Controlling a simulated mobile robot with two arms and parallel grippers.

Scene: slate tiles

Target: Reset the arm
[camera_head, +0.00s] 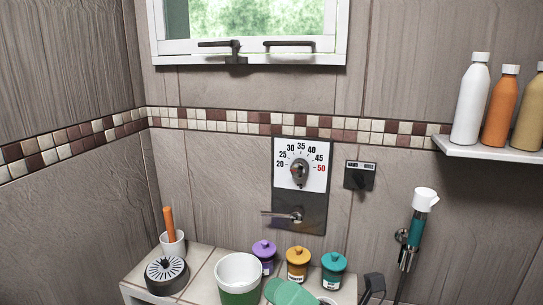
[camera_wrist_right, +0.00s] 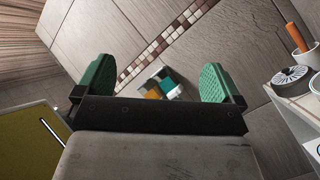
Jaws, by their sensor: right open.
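My right gripper (camera_head: 330,287) is at the bottom edge of the head view, right of centre. One green pad and one dark finger show there, set well apart. In the right wrist view the right gripper (camera_wrist_right: 156,82) has its two green-padded fingers wide apart, with nothing held between them. A small white-edged item with orange and teal parts (camera_wrist_right: 165,87) shows beyond the gap, well away from the fingers. The rest of my right arm is out of the head view. My left gripper is in neither view.
A tiled ledge (camera_head: 201,268) holds a green-white pot (camera_head: 239,275), a round dark dial item (camera_head: 166,274), a cup with an orange stick (camera_head: 172,243), and purple (camera_head: 264,252), orange (camera_head: 298,262) and teal (camera_head: 333,268) lidded jars. Bottles stand on a shelf (camera_head: 490,149). A hand shower (camera_head: 418,225) hangs right.

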